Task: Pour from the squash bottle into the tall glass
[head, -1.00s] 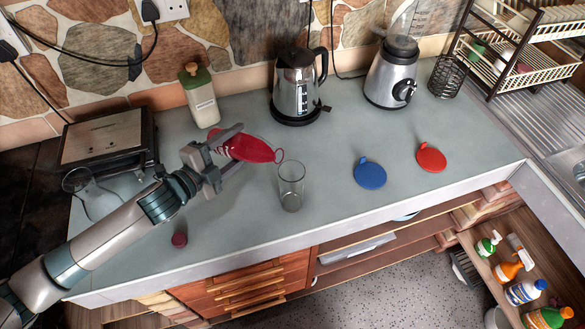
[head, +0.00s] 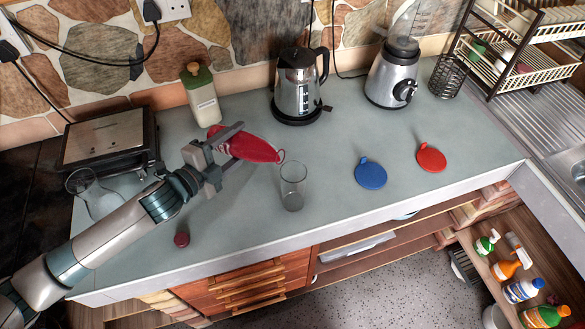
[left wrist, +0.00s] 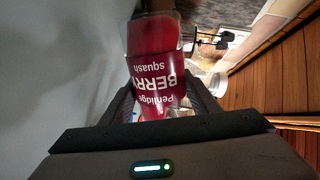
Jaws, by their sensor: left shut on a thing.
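The squash bottle (head: 250,147) is dark red and lies tipped almost level above the counter. Its narrow end points right, with a thin red ring at that end. My left gripper (head: 224,146) is shut around the bottle's wide left part. In the left wrist view the bottle (left wrist: 155,65) sits between the fingers, its berry squash label upside down. The tall glass (head: 293,187) stands upright on the counter, just right of and below the bottle's narrow end. It looks clear and empty. No stream of liquid can be made out. My right gripper is out of view.
A dark red cap (head: 181,239) lies near the front edge. Behind are a green-topped bottle (head: 202,97), kettle (head: 298,85) and blender (head: 391,80). Blue (head: 371,174) and red (head: 431,158) discs lie right.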

